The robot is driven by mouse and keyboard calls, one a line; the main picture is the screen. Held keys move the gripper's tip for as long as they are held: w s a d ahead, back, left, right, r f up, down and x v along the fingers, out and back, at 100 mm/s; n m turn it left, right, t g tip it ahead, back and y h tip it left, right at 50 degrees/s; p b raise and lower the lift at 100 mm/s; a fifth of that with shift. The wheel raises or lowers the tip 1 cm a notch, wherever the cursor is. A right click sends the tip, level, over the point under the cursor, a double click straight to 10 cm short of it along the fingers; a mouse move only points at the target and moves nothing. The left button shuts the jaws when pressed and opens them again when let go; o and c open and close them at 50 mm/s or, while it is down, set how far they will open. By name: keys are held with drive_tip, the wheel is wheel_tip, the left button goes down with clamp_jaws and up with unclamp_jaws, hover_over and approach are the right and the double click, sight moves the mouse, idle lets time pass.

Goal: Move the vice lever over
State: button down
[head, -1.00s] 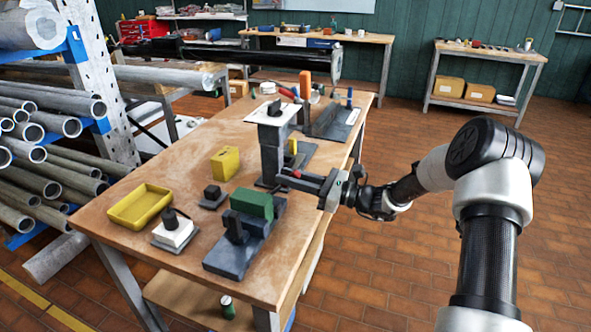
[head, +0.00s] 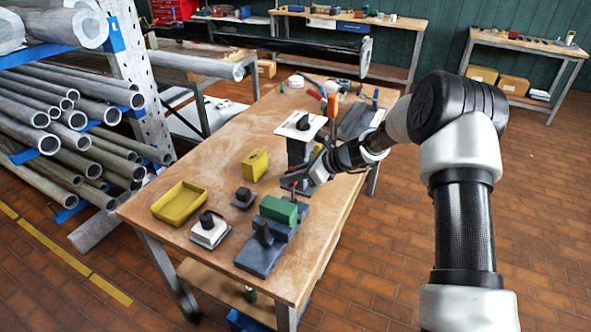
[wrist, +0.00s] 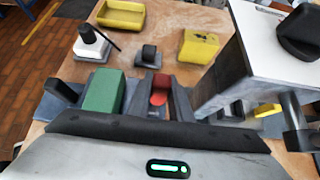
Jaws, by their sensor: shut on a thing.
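The vice (head: 262,256) is a dark grey block near the table's front right edge, with a green block (head: 279,209) in it. The green block also shows left of my fingers in the wrist view (wrist: 102,91). My gripper (head: 291,183) is just behind the green block, in front of the grey column. In the wrist view its two grey fingers are closed around a small red part (wrist: 158,98), which looks like the end of the vice lever. The rest of the lever is hidden by the fingers and the gripper body.
A grey column with a white top plate (head: 297,128) stands close beside my gripper. A yellow tray (head: 180,203), a yellow block (head: 254,165) and a white-based black piece (head: 210,231) lie to the left on the table. A pipe rack is far left.

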drive_tip(key=shift+f, duration=0.1)
idle(0.4)
drive_tip(key=c, duration=1.6)
unclamp_jaws()
drive_tip(key=shift+a, duration=0.1)
drive_tip(key=v, duration=1.7)
drive_tip(key=shift+r, duration=0.35)
